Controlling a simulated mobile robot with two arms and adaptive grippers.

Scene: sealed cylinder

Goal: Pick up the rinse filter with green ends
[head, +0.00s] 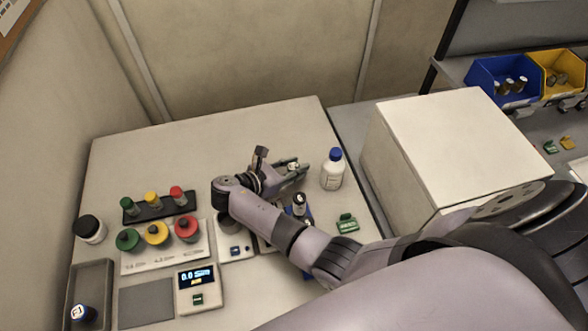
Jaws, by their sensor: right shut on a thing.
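My right gripper (292,169) is over the back right part of the table, beside a white bottle with a blue cap (332,170). Its fingers are closed around a small pale thing (293,165), mostly hidden by the fingers. I cannot make out green ends on it, so I cannot tell whether it is the rinse filter. A small green piece (347,223) lies on the table to the right of my right forearm. My left gripper is not in view.
A black rack with green, yellow and red-capped vials (152,207) stands at the left, with wider capped jars (157,233) before it. A device with a lit display (197,282) is in front. A white box (450,140) stands right; blue (480,78) and yellow bins are beyond.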

